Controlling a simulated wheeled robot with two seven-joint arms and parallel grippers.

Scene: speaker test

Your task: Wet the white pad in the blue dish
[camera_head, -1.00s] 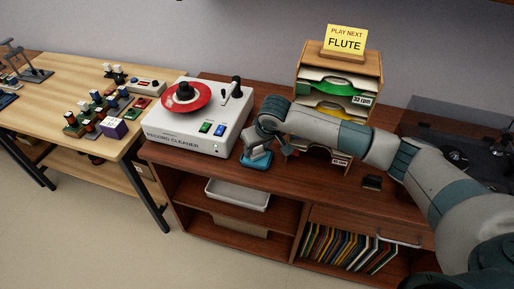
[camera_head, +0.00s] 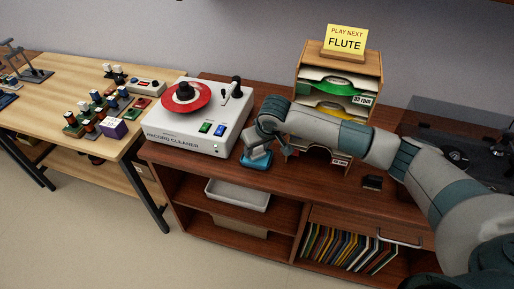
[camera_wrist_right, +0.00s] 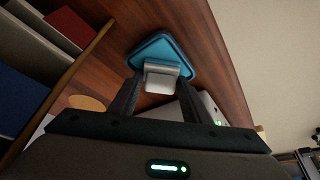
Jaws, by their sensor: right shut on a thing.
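The blue dish (camera_head: 254,165) sits on the brown cabinet top, right of the record cleaner. My right gripper (camera_head: 259,150) points down just over it. In the right wrist view, the gripper is shut on the white pad (camera_wrist_right: 161,77), a pale block between the two fingertips. The dish (camera_wrist_right: 166,46) shows behind the pad in that view. The pad overlaps the dish's edge in the picture; its underside is hidden, so I cannot tell whether it touches the dish floor. My left gripper is not in view.
The white record cleaner (camera_head: 196,128) with a red disc stands just left of the dish. A wooden record rack (camera_head: 368,61) with a FLUTE card (camera_head: 345,40) stands behind my right arm. A small dark block (camera_head: 372,182) lies to the right. The cabinet front edge is close.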

